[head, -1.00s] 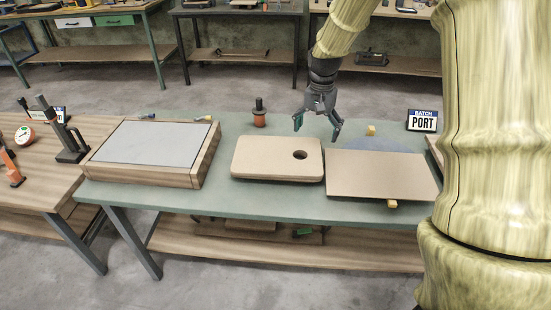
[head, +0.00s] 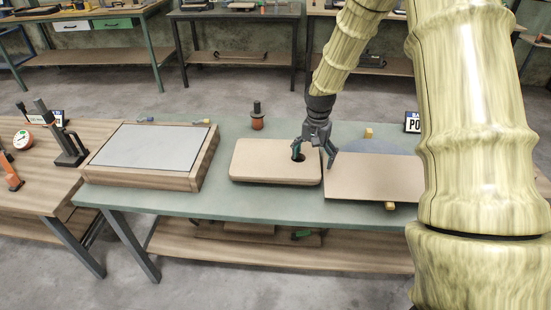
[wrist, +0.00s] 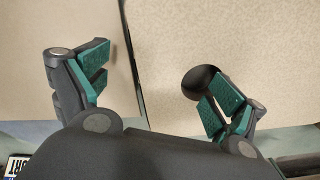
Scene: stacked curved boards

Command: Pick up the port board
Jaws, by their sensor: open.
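A tan board with rounded corners and a round hole (head: 262,160) lies on the green table. A plain tan rectangular board (head: 370,182) lies just to its right, on a bluish round piece (head: 375,146). I cannot tell for sure which is the port board; a "PORT" sign (head: 411,122) stands behind the plain one, partly hidden by my arm. My gripper (head: 315,155) is open and empty above the gap between the boards. In the wrist view, one finger is over the plain board (wrist: 60,25) and the other beside the hole of the holed board (wrist: 230,40).
A wooden-framed box with a grey top (head: 150,147) stands at the table's left. An orange-and-black knob (head: 257,118) stands behind the holed board. Small yellow blocks (head: 368,133) sit at the plain board's edges. A wooden bench with tools (head: 40,185) adjoins at left.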

